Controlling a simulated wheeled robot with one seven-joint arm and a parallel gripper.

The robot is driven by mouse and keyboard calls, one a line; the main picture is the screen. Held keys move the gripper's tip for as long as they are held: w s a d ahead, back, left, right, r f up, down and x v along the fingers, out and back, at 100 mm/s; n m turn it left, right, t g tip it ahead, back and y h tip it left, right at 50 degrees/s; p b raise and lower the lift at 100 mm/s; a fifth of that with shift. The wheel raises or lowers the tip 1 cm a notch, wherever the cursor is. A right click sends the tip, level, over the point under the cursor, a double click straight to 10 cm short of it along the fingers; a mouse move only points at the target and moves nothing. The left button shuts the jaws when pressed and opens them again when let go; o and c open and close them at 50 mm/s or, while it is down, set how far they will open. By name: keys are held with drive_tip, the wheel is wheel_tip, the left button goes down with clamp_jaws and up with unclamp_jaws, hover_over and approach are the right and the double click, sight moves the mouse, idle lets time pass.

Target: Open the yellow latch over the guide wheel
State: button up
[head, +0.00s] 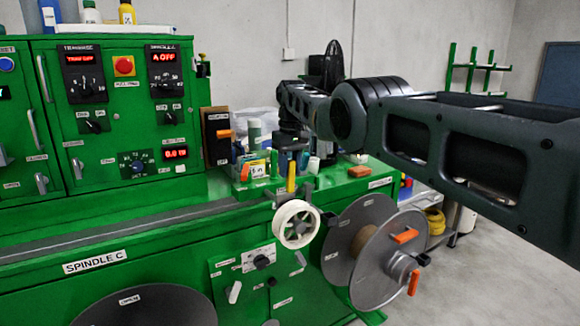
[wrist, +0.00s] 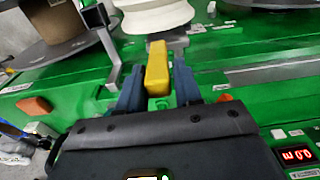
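The yellow latch (head: 291,180) stands upright just above the white guide wheel (head: 296,224) at the front edge of the green machine. In the wrist view the yellow latch (wrist: 157,68) lies between the two dark blue fingers of my gripper (wrist: 159,82), with a small gap on each side. The white guide wheel (wrist: 155,15) shows just beyond it. My gripper (head: 291,162) is open and points down over the latch in the head view. Whether a finger touches the latch is hard to tell.
A large grey reel (head: 383,262) with orange clips is right of the wheel. A grey metal bracket (wrist: 103,45) stands close to the left finger in the wrist view. A bin with bottles (head: 254,160) and an orange block (head: 359,171) are on the machine top.

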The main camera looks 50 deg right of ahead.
drive_tip(key=shift+o, duration=1.2)
drive_tip(key=shift+r, duration=0.1)
drive_tip(key=r, duration=0.7)
drive_tip(key=shift+s+r, duration=0.25)
drive_tip(key=shift+r, duration=0.1)
